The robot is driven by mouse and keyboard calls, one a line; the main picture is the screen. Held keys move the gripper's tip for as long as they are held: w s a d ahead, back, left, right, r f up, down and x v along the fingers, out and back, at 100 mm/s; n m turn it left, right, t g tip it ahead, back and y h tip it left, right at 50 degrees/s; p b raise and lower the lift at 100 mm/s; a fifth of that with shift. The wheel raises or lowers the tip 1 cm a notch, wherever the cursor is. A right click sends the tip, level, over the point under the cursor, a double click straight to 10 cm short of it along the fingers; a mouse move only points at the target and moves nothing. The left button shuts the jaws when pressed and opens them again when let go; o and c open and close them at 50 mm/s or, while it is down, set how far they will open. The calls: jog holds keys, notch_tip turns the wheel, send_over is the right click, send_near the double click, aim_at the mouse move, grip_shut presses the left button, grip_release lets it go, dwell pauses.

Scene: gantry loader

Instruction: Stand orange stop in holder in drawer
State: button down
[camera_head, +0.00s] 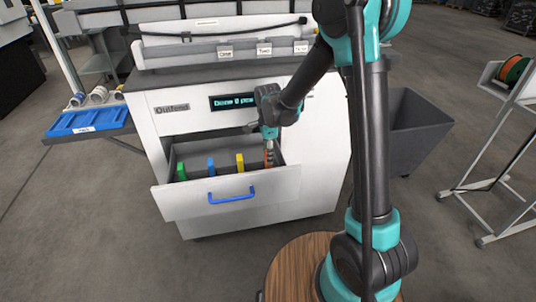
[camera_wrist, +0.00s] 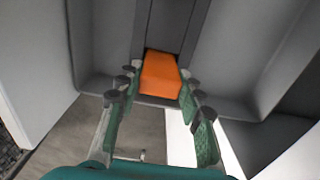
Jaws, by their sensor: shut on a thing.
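The drawer (camera_head: 275,188) of the white cabinet is pulled open. Inside it a green stop (camera_head: 182,171), a blue stop (camera_head: 211,168) and a yellow stop (camera_head: 240,163) stand upright in a row. My gripper (camera_head: 269,152) points down into the right end of the drawer, shut on the orange stop (camera_head: 268,161). In the wrist view the orange stop (camera_wrist: 161,75) lies between the fingertips of my gripper (camera_wrist: 158,82), at a dark grey slot-like recess. Whether its lower end is seated in a holder is hidden.
A blue handle (camera_head: 231,198) is on the drawer front. The cabinet (camera_head: 170,128) carries a small display above the drawer. A blue tray (camera_head: 88,120) stands at left, a dark grey bin (camera_head: 415,135) at right. The floor in front of the drawer is clear.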

jog(key=c, duration=0.9)
grip_release()
notch_tip(320, 180, up, 12)
jog(key=shift+r, duration=0.1)
notch_tip(320, 180, up, 8)
dwell(1.0)
dwell(0.5)
jog(key=s+d+f+n+t, duration=0.2)
jog(key=s+d+f+n, duration=0.5)
jog(key=d, duration=0.5)
jog(key=s+d+f+n+t, duration=0.2)
jog(key=s+d+f+n, duration=0.5)
jog(key=s+d+f, duration=0.2)
jog(key=s+d, duration=0.2)
jog(key=s, duration=0.1)
jog(key=shift+d+f+n, duration=0.2)
jog(key=shift+d+n, duration=0.2)
